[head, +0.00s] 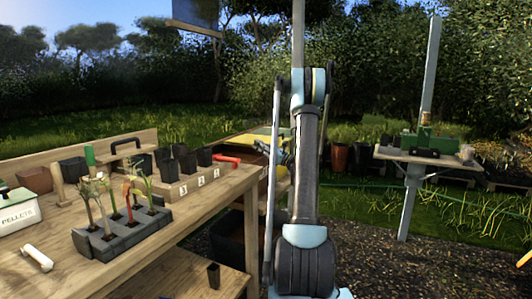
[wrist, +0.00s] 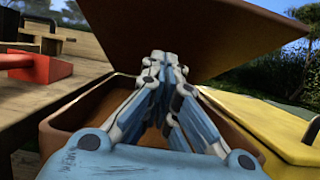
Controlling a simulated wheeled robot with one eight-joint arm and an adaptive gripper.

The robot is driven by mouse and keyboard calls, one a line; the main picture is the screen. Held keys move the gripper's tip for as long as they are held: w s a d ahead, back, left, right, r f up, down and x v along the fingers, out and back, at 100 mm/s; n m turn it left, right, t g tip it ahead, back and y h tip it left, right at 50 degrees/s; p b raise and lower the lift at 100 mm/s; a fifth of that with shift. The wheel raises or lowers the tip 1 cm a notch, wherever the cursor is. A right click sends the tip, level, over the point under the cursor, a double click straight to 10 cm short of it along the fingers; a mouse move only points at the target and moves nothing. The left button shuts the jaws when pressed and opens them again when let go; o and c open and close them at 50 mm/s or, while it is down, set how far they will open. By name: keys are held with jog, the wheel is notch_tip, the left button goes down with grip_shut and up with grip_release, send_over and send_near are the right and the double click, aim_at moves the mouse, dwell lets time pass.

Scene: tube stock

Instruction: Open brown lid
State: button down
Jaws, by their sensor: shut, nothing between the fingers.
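The brown lid (wrist: 190,30) stands raised and tilted over the brown bin (wrist: 70,122) in the wrist view, with a gap between lid and rim through which the bin's inside shows. My gripper (wrist: 166,60) is shut and empty, its fingertips at the lid's underside, over the bin opening. I cannot tell whether the fingertips touch the lid.
A yellow lid (wrist: 265,125) lies close to the right of the brown bin. A wooden bench (head: 215,205) with pots, a seedling tray (head: 110,240) and a red-handled tool (head: 226,159) is at the left. A green machine stands on a small post table (head: 415,157) at the right.

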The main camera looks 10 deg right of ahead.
jog(key=shift+w+a+r, duration=0.35)
jog(key=shift+a+r, duration=0.15)
jog(key=shift+r, duration=0.2)
jog(key=shift+w+a+r, duration=0.35)
jog(key=shift+a+r, duration=0.15)
jog(key=shift+r, duration=0.25)
jog(key=shift+w+a+r, duration=0.35)
jog(key=shift+a+r, duration=0.15)
jog(key=shift+r, duration=0.2)
